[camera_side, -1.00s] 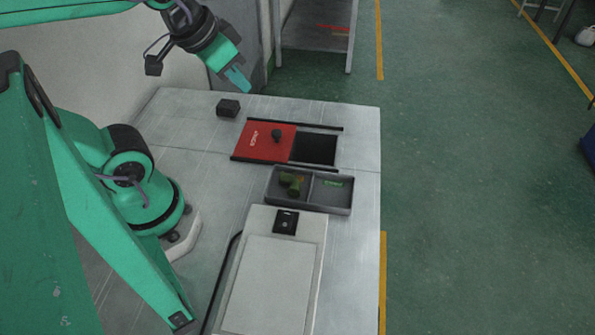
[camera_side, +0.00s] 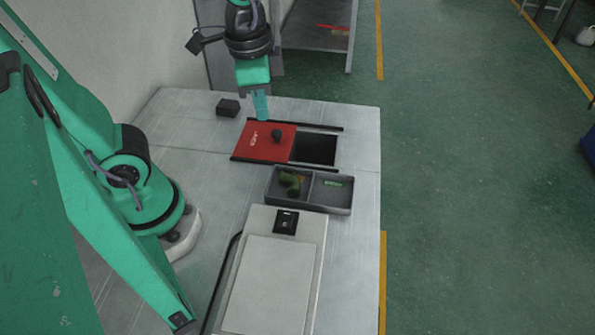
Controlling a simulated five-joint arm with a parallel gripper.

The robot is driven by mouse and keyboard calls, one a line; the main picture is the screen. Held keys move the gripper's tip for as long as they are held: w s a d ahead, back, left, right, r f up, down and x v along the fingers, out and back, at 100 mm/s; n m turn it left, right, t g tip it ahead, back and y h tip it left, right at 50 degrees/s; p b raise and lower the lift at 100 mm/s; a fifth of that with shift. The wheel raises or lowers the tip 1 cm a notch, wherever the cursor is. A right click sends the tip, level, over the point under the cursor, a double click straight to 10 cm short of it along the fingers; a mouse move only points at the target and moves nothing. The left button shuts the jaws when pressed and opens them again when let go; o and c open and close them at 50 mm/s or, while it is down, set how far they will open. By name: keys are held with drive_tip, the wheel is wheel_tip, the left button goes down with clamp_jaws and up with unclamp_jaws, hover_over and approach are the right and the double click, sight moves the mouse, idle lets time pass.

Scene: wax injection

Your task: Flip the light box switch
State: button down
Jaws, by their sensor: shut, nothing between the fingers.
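The light box (camera_side: 270,285) lies at the bottom middle of the table, a pale flat box with a white panel. Its black switch (camera_side: 286,222) sits at the box's far end, below the grey tray in the picture. My gripper (camera_side: 261,107) is shut and empty. It points down over the far edge of the red sliding plate, well beyond the switch and apart from it. Which way the switch is set is too small to tell.
The red plate (camera_side: 259,146) with a black knob (camera_side: 277,135) lies beside a dark opening (camera_side: 315,149). A two-compartment grey tray (camera_side: 333,205) holds green pieces between plate and light box. A small black block (camera_side: 228,107) stands at the far left.

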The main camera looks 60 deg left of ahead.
sight(291, 212)
drive_tip(key=s+d+f+m+g+y, duration=0.1)
drive_tip(key=d+f+m+g+y, duration=0.3)
drive_tip(key=d+m, duration=0.6)
drive_tip(key=shift+f+m+g, duration=0.3)
drive_tip(key=shift+f+g, duration=0.95)
drive_tip(key=shift+g, duration=0.25)
drive_tip(key=shift+f, duration=0.15)
drive_tip(key=shift+f, duration=4.25)
drive_tip(key=shift+a+f, duration=0.15)
drive_tip(key=shift+f, duration=0.55)
drive_tip(key=shift+w+r, duration=0.1)
drive_tip(key=shift+r, duration=0.05)
drive_tip(key=shift+r, duration=0.55)
drive_tip(key=shift+r, duration=0.2)
